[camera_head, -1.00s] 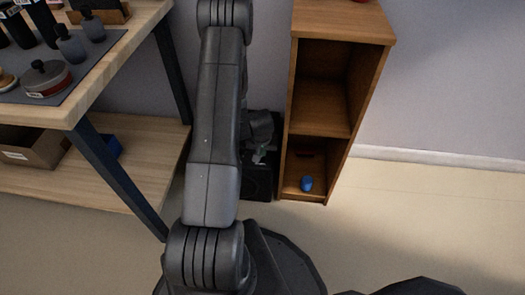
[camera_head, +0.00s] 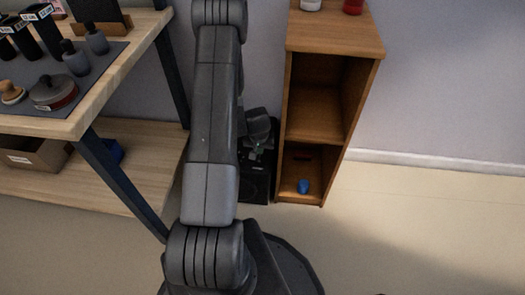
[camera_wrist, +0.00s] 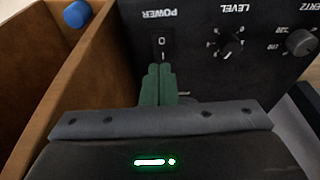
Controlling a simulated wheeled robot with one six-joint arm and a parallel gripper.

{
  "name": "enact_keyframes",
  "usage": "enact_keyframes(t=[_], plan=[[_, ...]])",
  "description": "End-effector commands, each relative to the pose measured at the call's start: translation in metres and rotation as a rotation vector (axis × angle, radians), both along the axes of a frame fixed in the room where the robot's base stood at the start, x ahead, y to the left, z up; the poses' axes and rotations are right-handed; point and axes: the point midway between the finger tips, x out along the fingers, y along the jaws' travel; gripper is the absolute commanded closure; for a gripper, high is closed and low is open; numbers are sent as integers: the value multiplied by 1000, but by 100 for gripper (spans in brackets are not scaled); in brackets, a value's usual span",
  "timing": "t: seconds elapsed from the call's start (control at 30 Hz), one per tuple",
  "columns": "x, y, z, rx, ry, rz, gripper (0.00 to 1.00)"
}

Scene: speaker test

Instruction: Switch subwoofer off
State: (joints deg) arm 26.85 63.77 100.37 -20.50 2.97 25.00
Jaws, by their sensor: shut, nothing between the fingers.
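The subwoofer (camera_head: 255,186) is a black box on the floor, between the table and the wooden cabinet, partly hidden by my arm in the head view. In the wrist view its black panel (camera_wrist: 205,72) fills the upper middle, with its lettering upside down. The power switch (camera_wrist: 162,46) is a black rocker marked 0 and I under the word POWER. My gripper (camera_wrist: 158,70) is shut and empty, its green fingertips together at the switch's lower edge in the picture. I cannot tell whether they touch it.
The wooden cabinet (camera_head: 330,50) stands close on the subwoofer's right, with a blue object (camera_head: 303,187) in its bottom compartment. A level knob (camera_wrist: 232,46) and another knob (camera_wrist: 300,42) sit beside the switch. The wooden table (camera_head: 110,75) is at left. Floor at right is clear.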

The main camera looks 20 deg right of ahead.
Motion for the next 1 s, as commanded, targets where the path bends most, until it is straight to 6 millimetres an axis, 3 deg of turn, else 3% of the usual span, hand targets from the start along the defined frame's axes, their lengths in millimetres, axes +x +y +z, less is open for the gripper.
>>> enact_keyframes(t=[0.2,0.4,0.6,1.0], plan=[[-19,12,44,-2,-2,1,100],[-33,20,73,-1,-1,0,100],[-40,25,85,0,0,2,100],[-41,25,85,0,0,1,100]])
